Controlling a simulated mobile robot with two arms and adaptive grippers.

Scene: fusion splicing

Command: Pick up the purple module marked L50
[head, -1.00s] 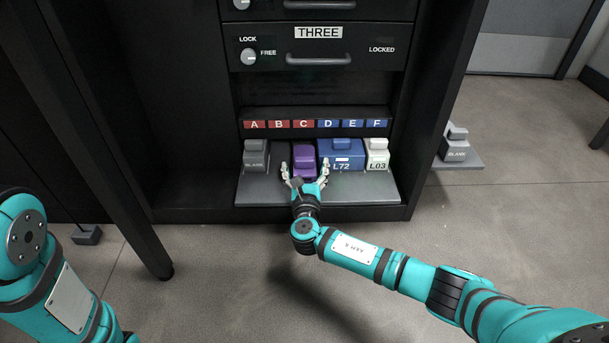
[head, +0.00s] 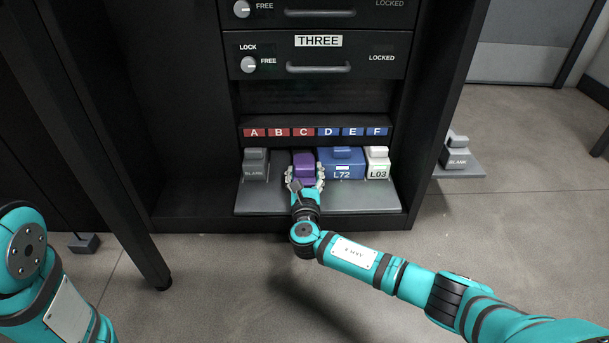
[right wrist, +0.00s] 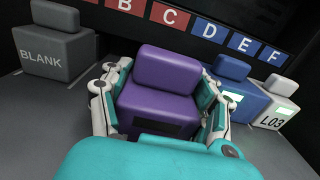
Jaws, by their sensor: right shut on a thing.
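The purple module (head: 304,164) stands on the grey shelf (head: 350,200) below the letter C, between a grey blank and a blue module. It also fills the middle of the right wrist view (right wrist: 162,85). Its marking cannot be read, as its lower front is dark and partly covered by my gripper. My right gripper (head: 304,180) is shut on the purple module, with one finger on each side of it, as the right wrist view (right wrist: 160,110) shows. My left arm shows at the lower left of the head view, but its gripper is out of view.
A grey BLANK module (head: 256,165) stands to the left. The blue L72 module (head: 342,164) is close on the right, then the white L03 module (head: 377,163). Another BLANK (head: 457,152) sits on a side ledge.

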